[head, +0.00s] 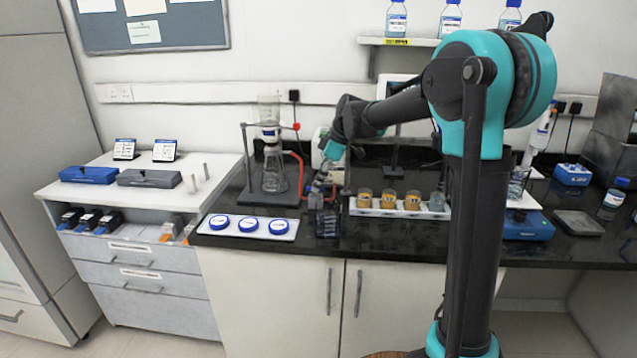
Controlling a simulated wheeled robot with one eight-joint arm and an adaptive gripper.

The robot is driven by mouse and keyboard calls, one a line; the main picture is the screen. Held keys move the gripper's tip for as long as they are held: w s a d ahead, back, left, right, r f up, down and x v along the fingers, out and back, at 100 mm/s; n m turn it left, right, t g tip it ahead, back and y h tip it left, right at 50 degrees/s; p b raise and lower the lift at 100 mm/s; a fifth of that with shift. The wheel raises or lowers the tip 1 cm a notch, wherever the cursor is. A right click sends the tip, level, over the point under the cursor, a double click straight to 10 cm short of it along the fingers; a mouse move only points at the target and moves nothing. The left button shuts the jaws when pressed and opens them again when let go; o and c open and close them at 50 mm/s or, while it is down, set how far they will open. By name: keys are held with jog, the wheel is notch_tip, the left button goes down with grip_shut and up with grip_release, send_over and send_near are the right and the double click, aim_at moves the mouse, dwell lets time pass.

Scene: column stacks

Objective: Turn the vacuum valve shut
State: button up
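A filtration setup stands on the black bench, with a clear glass flask (274,172) upright under a clear funnel (269,108) on a dark stand base (262,197). A red tube (298,165) runs on its right side. A small red knob (297,126) sits on the upright rod at the right; I cannot tell whether it is the vacuum valve. My gripper (317,197) points down over the bench, right of the flask and low near the bench top. Its fingers are too small and dark to tell whether they are open or hold anything.
A white tray with blue-lidded round dishes (249,226) lies at the front left. A dark small rack (327,224) stands close below my gripper. Amber jars (388,199) stand in a white holder to its right. My arm hides part of the bench's right side.

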grip_shut()
jog(key=m, duration=0.2)
jog(key=m+t, duration=0.1)
jog(key=m, duration=0.1)
jog(key=shift+s+h, duration=0.2)
jog(key=shift+h, duration=0.1)
jog(key=m+t, duration=0.1)
jog(key=m, duration=0.1)
jog(key=m+t, duration=0.1)
jog(key=m, duration=0.1)
jog(key=shift+s+a+h, duration=0.15)
jog(key=shift+a+h, duration=0.05)
jog(key=shift+h, duration=0.1)
jog(key=m, duration=0.2)
jog(key=m+t+h, duration=0.1)
jog(key=m, duration=0.2)
jog(key=shift+s+a+h, duration=0.1)
jog(key=shift+a+h, duration=0.1)
jog(key=shift+h, duration=0.1)
jog(key=m+h, duration=0.1)
jog(key=m, duration=0.3)
jog(key=shift+a+m+h, duration=0.1)
jog(key=shift+m+h, duration=0.3)
jog(key=shift+o, duration=2)
grip_release()
